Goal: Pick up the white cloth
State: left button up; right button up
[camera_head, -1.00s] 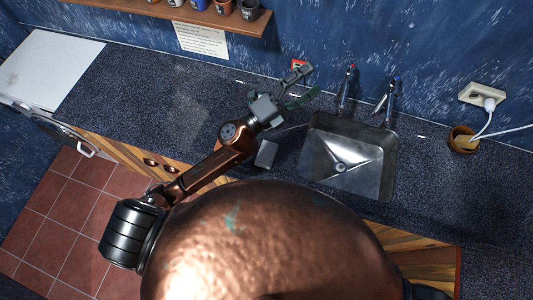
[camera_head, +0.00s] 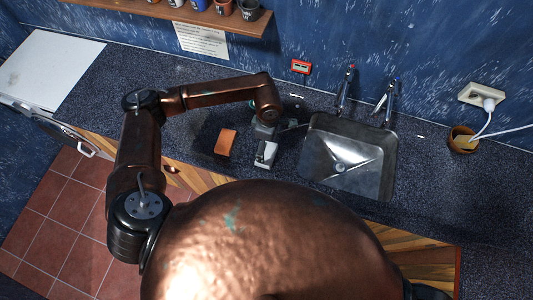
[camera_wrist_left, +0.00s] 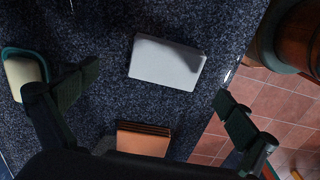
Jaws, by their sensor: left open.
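The white cloth (camera_head: 262,158) lies folded flat on the dark speckled counter, left of the sink. In the left wrist view the cloth (camera_wrist_left: 166,63) is a pale rectangle, partly shaded, between and beyond the fingers. My left gripper (camera_head: 266,138) points down at the cloth and partly covers it in the head view. In the left wrist view the gripper (camera_wrist_left: 157,88) has its fingers wide apart with nothing between them, and the cloth looks apart from both. My right gripper is not in view.
An orange-brown block-like object (camera_head: 226,142) lies just left of the cloth; it also shows in the wrist view (camera_wrist_left: 143,139). The metal sink (camera_head: 347,158) with taps is to the right. A teal-rimmed pale item (camera_wrist_left: 23,75) is near one finger. The right counter is mostly clear.

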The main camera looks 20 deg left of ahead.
aim_at(266, 152)
pick_arm(q)
jog(key=f, duration=0.2)
jog(key=s+f+p, duration=0.1)
jog(key=f, duration=0.2)
jog(key=shift+f, duration=0.15)
jog(key=shift+w+f, duration=0.1)
jog(key=shift+f, duration=0.4)
jog(key=shift+c, duration=0.7)
jog(key=c, duration=1)
jog(key=shift+r, duration=0.15)
jog(key=shift+r, duration=0.6)
jog(key=s+d+r+b, duration=0.3)
jog(key=s+d+r, duration=0.6)
jog(key=s+r, duration=0.1)
jog(key=shift+s+d+r, duration=0.15)
jog(key=shift+d+r, duration=0.1)
jog(key=shift+r, duration=0.55)
